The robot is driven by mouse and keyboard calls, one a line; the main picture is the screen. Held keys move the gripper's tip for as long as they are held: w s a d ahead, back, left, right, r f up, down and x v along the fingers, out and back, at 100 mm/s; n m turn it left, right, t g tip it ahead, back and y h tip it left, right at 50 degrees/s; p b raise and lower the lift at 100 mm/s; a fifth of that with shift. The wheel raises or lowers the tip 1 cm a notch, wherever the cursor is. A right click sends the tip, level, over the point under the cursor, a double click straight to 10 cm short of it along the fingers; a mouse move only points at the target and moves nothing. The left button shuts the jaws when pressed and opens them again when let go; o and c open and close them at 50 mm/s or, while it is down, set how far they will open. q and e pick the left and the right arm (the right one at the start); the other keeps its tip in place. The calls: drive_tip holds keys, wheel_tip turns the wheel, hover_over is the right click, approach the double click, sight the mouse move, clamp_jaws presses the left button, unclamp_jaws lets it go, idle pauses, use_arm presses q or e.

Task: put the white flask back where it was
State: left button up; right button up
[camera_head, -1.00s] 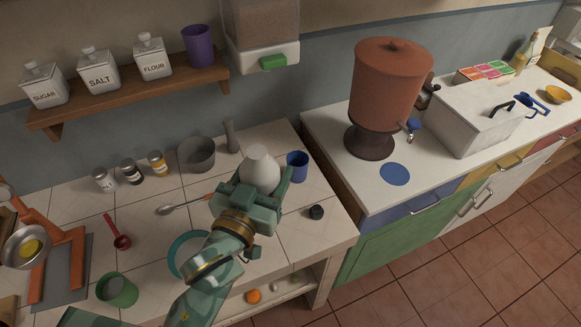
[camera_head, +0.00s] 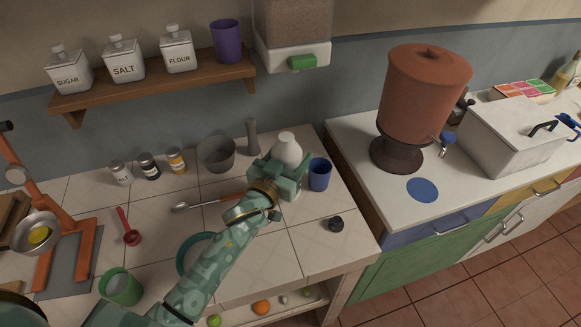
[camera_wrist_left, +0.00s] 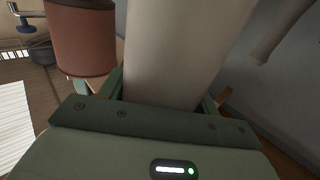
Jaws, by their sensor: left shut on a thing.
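The white flask (camera_head: 287,148) is at the back of the tiled counter (camera_head: 325,246) in the head view, about upright, neck up. My left gripper (camera_head: 279,178) is shut around its body, which hides its lower part. I cannot tell whether its base touches the tiles. In the left wrist view the flask (camera_wrist_left: 183,55) rises large and pale between the fingers (camera_wrist_left: 162,108). My right gripper is not in view.
A blue cup (camera_head: 320,175) stands close to the right of the flask. A grey pestle-like post (camera_head: 252,138) and a grey bowl (camera_head: 216,155) stand to its left. A terracotta dispenser (camera_head: 425,95) stands on the right counter.

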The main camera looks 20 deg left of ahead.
use_arm(q)
drive_tip(key=shift+f+b, duration=0.45)
drive_tip(key=shift+f, duration=1)
drive_tip(key=shift+f, duration=0.1)
drive_tip(key=o, duration=1.3)
drive_tip(key=shift+f, duration=0.1)
drive_tip(key=shift+o, duration=0.2)
drive_tip(key=shift+s, duration=0.3)
drive_tip(key=s+a+p, duration=0.1)
drive_tip(key=s+a, duration=0.1)
drive_tip(key=s, duration=0.9)
drive_tip(key=shift+s, duration=0.2)
drive_tip(key=shift+a, duration=0.1)
